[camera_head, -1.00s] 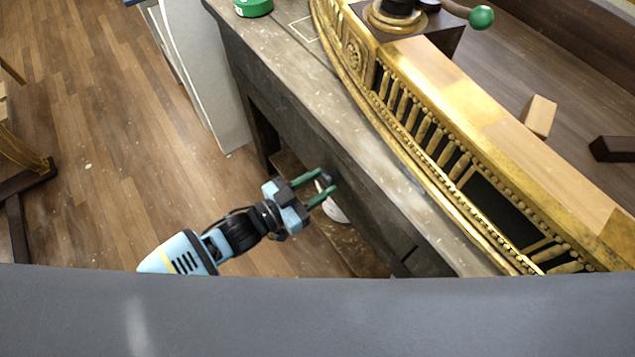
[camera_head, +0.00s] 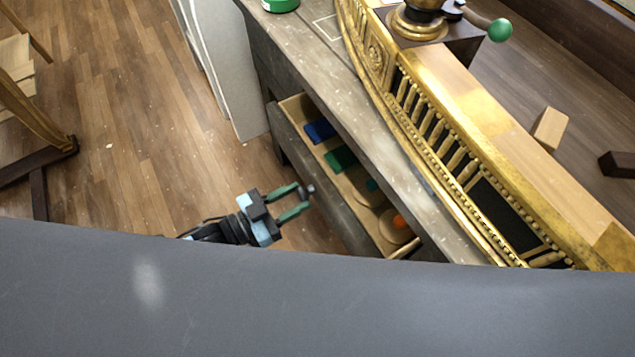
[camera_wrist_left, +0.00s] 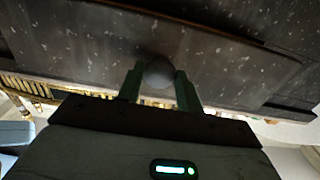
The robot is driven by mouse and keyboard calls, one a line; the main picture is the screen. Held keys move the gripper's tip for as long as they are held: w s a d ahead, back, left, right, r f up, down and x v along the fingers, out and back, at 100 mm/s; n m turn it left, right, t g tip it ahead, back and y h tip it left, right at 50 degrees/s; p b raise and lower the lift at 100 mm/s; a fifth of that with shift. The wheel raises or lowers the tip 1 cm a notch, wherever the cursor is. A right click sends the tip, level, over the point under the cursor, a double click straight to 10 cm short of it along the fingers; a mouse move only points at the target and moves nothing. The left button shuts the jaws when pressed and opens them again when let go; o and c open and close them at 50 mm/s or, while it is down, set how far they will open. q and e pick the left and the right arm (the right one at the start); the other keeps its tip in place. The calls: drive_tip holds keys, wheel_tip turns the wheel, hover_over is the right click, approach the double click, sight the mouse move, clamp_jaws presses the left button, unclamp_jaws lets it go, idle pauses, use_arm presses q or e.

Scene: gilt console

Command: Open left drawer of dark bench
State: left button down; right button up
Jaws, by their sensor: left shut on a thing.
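The dark bench (camera_head: 300,68) runs diagonally through the head view. Its left drawer (camera_head: 340,210) is pulled out, and its pale inside shows, with a blue item (camera_head: 320,131), a green item (camera_head: 341,158) and an orange ball (camera_head: 399,222) in it. My left gripper (camera_head: 301,202) is at the drawer front with its green fingers around the dark round knob (camera_head: 311,189). In the left wrist view the knob (camera_wrist_left: 159,74) sits between the two fingertips, against the speckled dark drawer front (camera_wrist_left: 90,50). My right gripper is not in view.
A gilt carved console piece (camera_head: 440,130) lies along the bench top. A green-handled tool (camera_head: 499,30) and a wooden block (camera_head: 549,129) are beyond it. Pale panels (camera_head: 228,70) lean at the bench's far end. Wooden floor (camera_head: 130,130) is free left of the drawer.

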use_arm(q)
drive_tip(key=p+v, duration=0.1)
drive_tip(key=v, duration=1.4)
drive_tip(key=shift+s+a, duration=0.25)
drive_tip(key=shift+a, duration=0.05)
drive_tip(key=c, duration=0.9)
unclamp_jaws()
drive_tip(key=shift+c, duration=0.2)
drive_tip(key=v, duration=0.7)
drive_tip(key=shift+s+a+b, duration=0.25)
drive_tip(key=shift+a+b, duration=0.1)
drive_tip(key=shift+b, duration=0.05)
